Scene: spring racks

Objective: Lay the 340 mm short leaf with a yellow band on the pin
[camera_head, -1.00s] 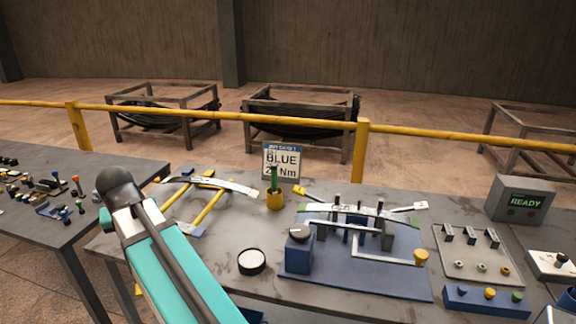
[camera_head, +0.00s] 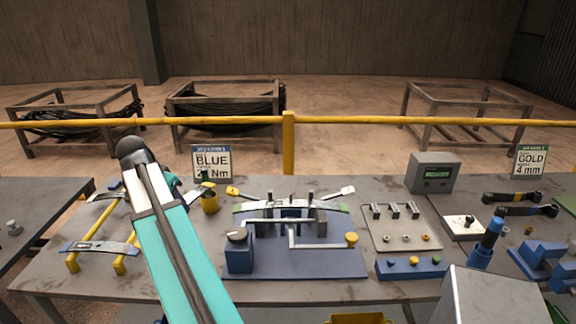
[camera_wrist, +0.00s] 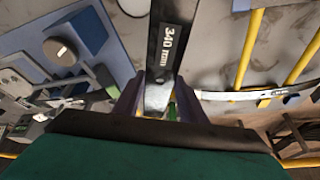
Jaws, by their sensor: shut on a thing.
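In the wrist view my gripper (camera_wrist: 157,98) is shut on a dark flat leaf (camera_wrist: 167,55) marked "340 mm". The leaf runs up out of the top of that view. No yellow band on it is visible. In the head view my arm hides most of the gripper and the held leaf. Upright dark pins (camera_head: 283,198) stand on the blue-based fixture (camera_head: 330,266) at the middle of the bench. A pale leaf with green ends (camera_head: 248,208) lies across this fixture.
A rack with yellow rails (camera_head: 92,246) on the left carries leaves, one with blue marks (camera_head: 82,247). A pegged plate (camera_head: 400,228) and a grey display box (camera_head: 432,172) stand to the right.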

